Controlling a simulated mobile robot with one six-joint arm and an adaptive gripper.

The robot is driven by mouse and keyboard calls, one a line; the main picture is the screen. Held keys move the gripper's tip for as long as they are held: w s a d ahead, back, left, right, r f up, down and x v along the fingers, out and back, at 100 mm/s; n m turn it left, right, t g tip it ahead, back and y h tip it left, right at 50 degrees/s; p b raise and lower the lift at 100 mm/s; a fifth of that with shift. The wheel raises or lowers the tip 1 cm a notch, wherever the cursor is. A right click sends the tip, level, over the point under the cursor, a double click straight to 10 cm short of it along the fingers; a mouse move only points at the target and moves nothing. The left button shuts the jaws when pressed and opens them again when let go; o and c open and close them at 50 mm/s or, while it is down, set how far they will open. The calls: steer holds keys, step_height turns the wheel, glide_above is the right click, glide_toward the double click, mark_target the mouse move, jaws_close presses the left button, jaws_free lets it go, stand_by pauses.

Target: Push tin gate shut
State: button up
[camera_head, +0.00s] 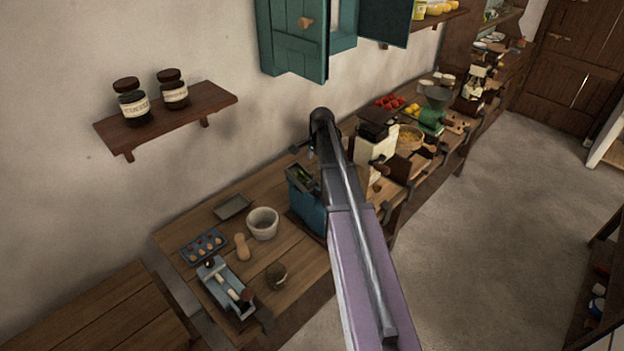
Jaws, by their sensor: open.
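A blue metal box (308,207) stands on the wooden counter, with an open top and something dark green inside. It may be the tin, but I cannot make out a gate or how far it is open. My arm crosses in front of its right side and hides part of it.
A white bowl (263,223), a wooden shaker (242,247), an egg tray (204,247) and a blue-grey device (227,287) stand left of the box. A cream grinder (375,155) stands close on the right. A shelf with jars (167,115) and a teal cabinet (296,40) hang above.

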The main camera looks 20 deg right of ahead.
mark_target(313, 172)
steer(key=shift+w+a+f+b, duration=0.1)
steer(key=shift+w+f+b, duration=0.15)
steer(key=shift+f+b, duration=0.95)
steer(key=shift+w+f+b, duration=0.25)
steer(key=shift+f+b, duration=0.8)
steer(key=shift+f, duration=0.2)
steer(key=shift+w+a+f+b, duration=0.1)
steer(key=shift+w+f+b, duration=0.15)
steer(key=shift+f+b, duration=0.95)
jaws_close()
